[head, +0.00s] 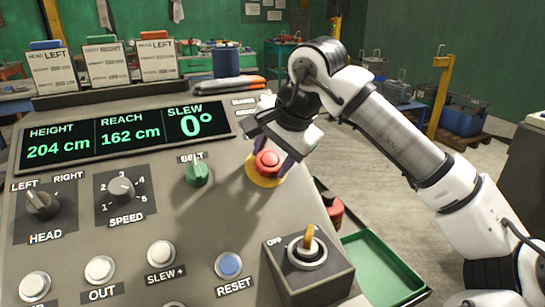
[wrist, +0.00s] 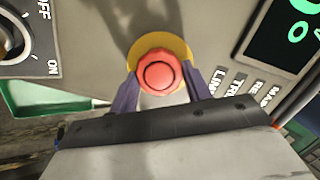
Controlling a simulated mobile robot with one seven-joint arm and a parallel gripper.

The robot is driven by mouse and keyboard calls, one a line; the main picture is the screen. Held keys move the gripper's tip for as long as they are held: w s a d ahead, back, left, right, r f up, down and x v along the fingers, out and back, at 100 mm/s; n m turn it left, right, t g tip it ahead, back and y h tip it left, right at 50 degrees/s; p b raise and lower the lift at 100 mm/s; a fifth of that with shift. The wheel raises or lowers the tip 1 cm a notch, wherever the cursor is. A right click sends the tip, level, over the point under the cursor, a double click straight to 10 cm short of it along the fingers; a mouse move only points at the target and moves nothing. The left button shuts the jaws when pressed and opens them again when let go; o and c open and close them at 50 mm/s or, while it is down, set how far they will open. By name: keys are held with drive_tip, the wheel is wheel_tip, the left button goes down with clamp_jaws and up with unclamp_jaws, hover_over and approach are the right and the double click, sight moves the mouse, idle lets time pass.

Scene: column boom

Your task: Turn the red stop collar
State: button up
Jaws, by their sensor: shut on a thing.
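The red stop collar (head: 267,162) sits on a round yellow base on the sloped grey console. It has a round red button in its middle. My gripper (head: 268,158) reaches down from the upper right, with one finger on each side of the collar. In the wrist view the red collar (wrist: 160,73) lies between the two dark purple fingers (wrist: 162,88), which are shut on it. The yellow base (wrist: 178,45) shows around its far side. The contact faces of the fingers are partly hidden.
A green BELT knob (head: 197,172) stands left of the collar. A key switch box (head: 308,262) is below right, and a blue RESET button (head: 229,265) is below. The display (head: 125,133) is at the upper left. A green tray (head: 385,270) lies beyond the console's right edge.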

drive_tip(key=o, duration=1)
drive_tip(key=shift+f, duration=0.1)
drive_tip(key=v, duration=1.4)
drive_tip(key=shift+f, duration=0.1)
